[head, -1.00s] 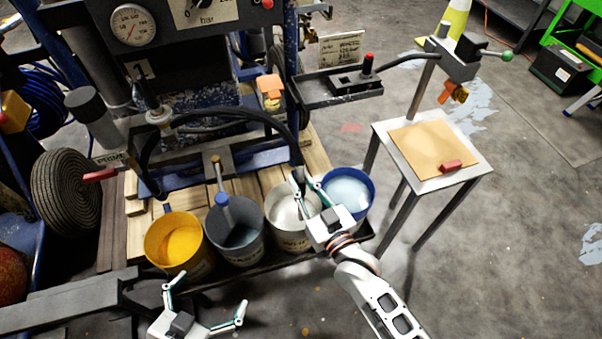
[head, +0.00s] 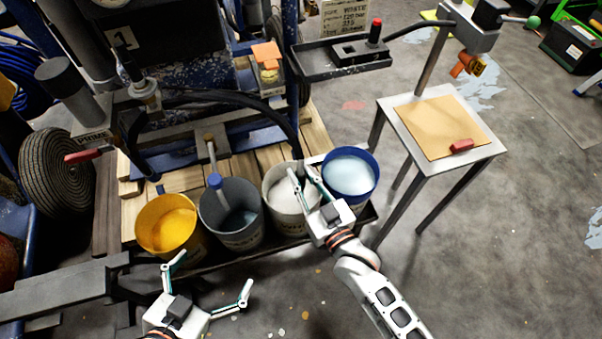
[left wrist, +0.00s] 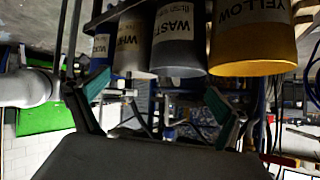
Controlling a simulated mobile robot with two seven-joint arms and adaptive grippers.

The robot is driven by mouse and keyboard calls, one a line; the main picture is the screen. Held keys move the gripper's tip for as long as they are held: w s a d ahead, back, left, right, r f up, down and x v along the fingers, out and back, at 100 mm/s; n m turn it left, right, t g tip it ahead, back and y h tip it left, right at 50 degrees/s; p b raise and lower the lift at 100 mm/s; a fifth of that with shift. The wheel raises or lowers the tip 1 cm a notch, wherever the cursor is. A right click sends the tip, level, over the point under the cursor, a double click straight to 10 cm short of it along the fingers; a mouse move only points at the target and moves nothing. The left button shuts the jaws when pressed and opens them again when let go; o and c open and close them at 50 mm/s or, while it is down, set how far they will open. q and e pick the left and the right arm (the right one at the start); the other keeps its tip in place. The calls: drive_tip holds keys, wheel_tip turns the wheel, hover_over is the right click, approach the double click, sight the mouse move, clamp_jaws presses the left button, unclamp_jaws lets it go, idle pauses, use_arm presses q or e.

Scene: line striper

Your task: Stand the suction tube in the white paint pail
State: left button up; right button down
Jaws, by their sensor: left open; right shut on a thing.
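The white paint pail (head: 284,209) stands third in a row of pails; its label also shows in the left wrist view (left wrist: 130,45), where the picture is upside down. The suction tube (head: 285,124) is a black hose arching from the machine down to the white pail's far rim. My right gripper (head: 304,172) is over and partly inside that pail's mouth, shut on the tube. The tube's lower end is hidden, so I cannot tell how deep it sits. My left gripper (head: 211,270) is open and empty in front of the yellow pail, and its fingers show in the left wrist view (left wrist: 155,92).
The yellow pail (head: 167,222), the grey waste pail (head: 232,218) with a blue-collared tube (head: 214,178) in it, and the blue pail (head: 352,190) flank the white pail. A small metal table (head: 395,112) stands right. Open floor lies in front.

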drive_tip(key=c, duration=1.8)
unclamp_jaws()
drive_tip(key=shift+r, duration=0.15)
drive_tip(key=shift+f, duration=0.2)
wheel_tip(320, 180, up, 10)
drive_tip(key=shift+r, duration=0.15)
use_arm(q)
drive_tip(key=shift+s+a+f, duration=0.1)
drive_tip(key=shift+s+f, duration=0.15)
drive_tip(key=shift+f, duration=0.1)
drive_tip(key=shift+r, duration=0.1)
